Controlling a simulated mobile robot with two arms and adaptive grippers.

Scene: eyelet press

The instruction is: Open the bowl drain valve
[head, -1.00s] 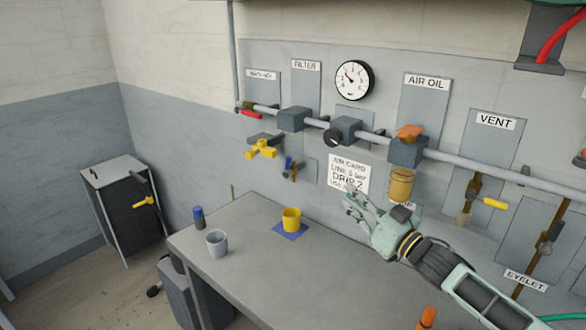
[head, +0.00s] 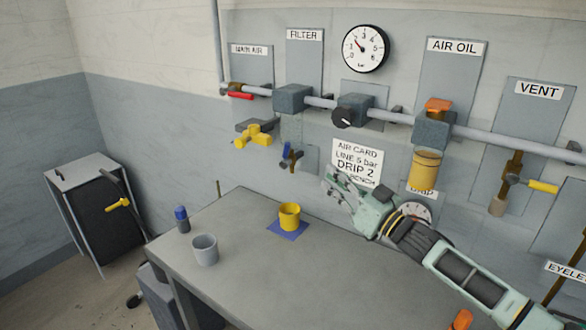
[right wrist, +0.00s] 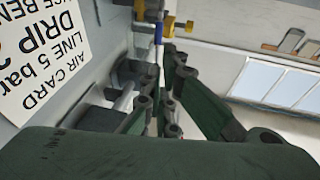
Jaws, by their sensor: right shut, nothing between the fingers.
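The small drain valve with a blue handle (head: 287,152) hangs below the FILTER block (head: 293,98) on the wall. The handle stands roughly upright beside a brass-coloured body. My right gripper (head: 335,182) is shut and empty, to the right of this valve and slightly lower, in front of the lower left of the white air card (head: 357,163). A gap shows between its fingertips and the valve. In the right wrist view, the dark green fingers (right wrist: 165,103) point towards the blue handle (right wrist: 158,32). My left gripper is not in view.
A yellow-handled valve (head: 252,136) sits left of the drain valve. The bench (head: 250,265) below carries a yellow cup (head: 289,216) on a blue mat, a grey cup (head: 205,250) and a blue-topped bottle (head: 182,219). An amber bowl (head: 424,170) hangs under AIR OIL.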

